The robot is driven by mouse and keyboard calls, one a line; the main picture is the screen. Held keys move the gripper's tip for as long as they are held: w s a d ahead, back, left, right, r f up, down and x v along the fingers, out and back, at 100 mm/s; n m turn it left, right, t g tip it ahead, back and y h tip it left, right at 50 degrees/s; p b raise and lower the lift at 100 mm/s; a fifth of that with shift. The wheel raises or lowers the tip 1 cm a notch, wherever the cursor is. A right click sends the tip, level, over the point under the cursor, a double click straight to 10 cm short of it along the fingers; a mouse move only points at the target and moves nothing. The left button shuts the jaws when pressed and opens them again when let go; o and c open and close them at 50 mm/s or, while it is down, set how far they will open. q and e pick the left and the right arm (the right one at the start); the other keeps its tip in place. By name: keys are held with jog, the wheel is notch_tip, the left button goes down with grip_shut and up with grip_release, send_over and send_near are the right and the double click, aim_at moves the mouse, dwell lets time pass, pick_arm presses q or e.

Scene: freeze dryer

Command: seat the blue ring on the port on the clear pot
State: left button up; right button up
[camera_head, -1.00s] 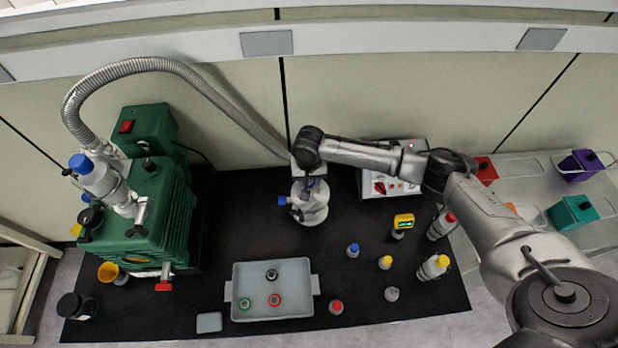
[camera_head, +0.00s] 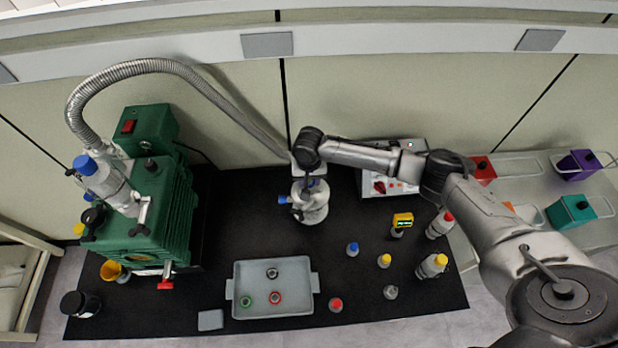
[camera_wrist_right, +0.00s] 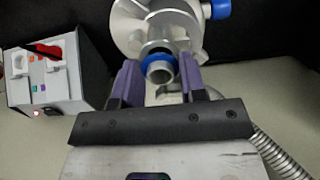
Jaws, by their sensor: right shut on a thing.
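The pot (camera_head: 312,208) stands near the middle of the black bench; it looks grey-white here. In the right wrist view its body (camera_wrist_right: 133,28) is at the top, with a grey tubular port (camera_wrist_right: 161,74) facing the camera. The blue ring (camera_wrist_right: 158,58) sits between the two purple fingers of my right gripper (camera_wrist_right: 158,76), which is shut on it. The ring appears around the port's mouth; whether it is fully seated I cannot tell. My left gripper is not in view.
A blue knob (camera_head: 284,200) is on the pot's side. A control box (camera_head: 382,187) stands behind to the right, a green pump (camera_head: 160,215) to the left. A grey tray (camera_head: 240,290) with small rings is in front; several small bottles stand to the right. A corrugated hose (camera_head: 215,93) arches behind.

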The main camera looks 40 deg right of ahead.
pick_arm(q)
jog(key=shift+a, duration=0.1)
pick_arm(e)
jog(key=shift+f, duration=0.3)
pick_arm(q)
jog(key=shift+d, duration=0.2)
pick_arm(e)
jog(key=shift+f, duration=0.15)
jog(key=o, duration=1)
jog(key=shift+s+d, duration=0.15)
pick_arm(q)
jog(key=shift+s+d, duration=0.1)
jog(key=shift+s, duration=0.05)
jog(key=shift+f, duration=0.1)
pick_arm(e)
jog(key=shift+f, duration=0.1)
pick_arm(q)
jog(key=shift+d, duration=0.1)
